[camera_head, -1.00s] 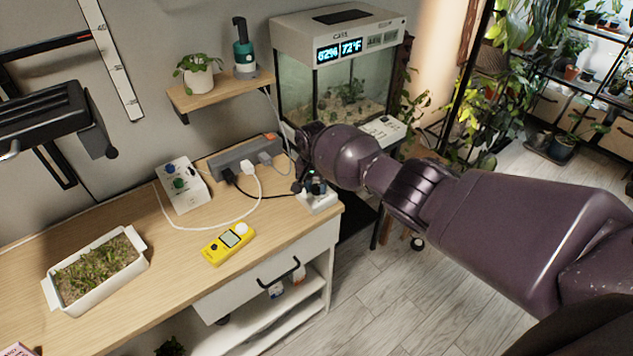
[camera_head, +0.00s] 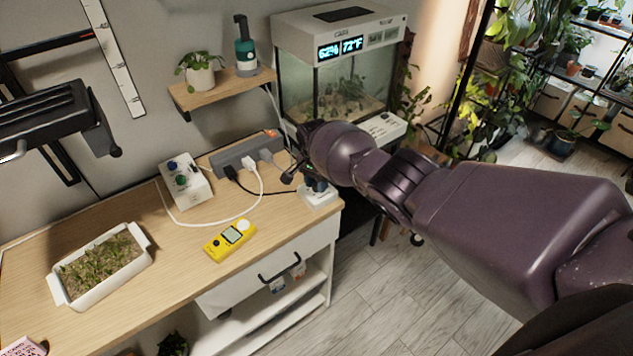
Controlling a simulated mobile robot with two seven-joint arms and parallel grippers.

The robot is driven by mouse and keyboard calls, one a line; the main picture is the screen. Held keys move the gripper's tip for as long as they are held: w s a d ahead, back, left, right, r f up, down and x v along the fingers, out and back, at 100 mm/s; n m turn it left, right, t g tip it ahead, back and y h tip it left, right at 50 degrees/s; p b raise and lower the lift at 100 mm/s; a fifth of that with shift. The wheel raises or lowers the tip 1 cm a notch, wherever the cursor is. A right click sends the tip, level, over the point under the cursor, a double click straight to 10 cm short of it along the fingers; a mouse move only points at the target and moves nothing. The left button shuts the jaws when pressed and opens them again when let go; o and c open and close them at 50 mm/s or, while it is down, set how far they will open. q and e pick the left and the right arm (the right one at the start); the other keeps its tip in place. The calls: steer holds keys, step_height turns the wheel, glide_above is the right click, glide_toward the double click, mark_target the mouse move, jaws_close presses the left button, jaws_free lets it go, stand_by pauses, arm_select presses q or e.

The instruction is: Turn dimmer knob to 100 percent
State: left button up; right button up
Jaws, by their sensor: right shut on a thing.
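A small white box (camera_head: 319,199) sits at the right end of the wooden desk, with a dark knob on top. My right arm reaches in from the right, and my right gripper (camera_head: 304,181) is at the top of this box, shut on the knob. The fingers and the wrist hide most of the knob, so its setting cannot be read. A second white box (camera_head: 184,180) with a blue and a green knob stands farther left on the desk, apart from my gripper. My left gripper is not in view.
A grey power strip (camera_head: 246,154) with plugs and cords lies behind the boxes. A yellow meter (camera_head: 230,241) and a white planter (camera_head: 101,266) are on the desk (camera_head: 170,290). A glass terrarium (camera_head: 347,88) stands behind my wrist. The front desk middle is clear.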

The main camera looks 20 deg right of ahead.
mark_target(315, 183)
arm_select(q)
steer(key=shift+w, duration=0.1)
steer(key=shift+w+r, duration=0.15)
arm_select(e)
steer(key=o, duration=0.9)
steer(key=shift+o, duration=0.2)
steer(key=shift+r+p, duration=0.35)
steer(key=shift+r, duration=0.2)
step_height(315, 183, up, 4)
steer(key=shift+w+f+p, duration=0.1)
steer(key=shift+w+p, duration=0.05)
steer(key=shift+p, duration=0.8)
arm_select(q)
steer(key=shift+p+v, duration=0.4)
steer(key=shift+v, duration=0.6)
arm_select(e)
step_height(315, 183, up, 6)
steer(key=shift+a, duration=0.15)
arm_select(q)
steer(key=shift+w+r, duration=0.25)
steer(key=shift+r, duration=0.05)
arm_select(e)
steer(key=shift+w, duration=0.1)
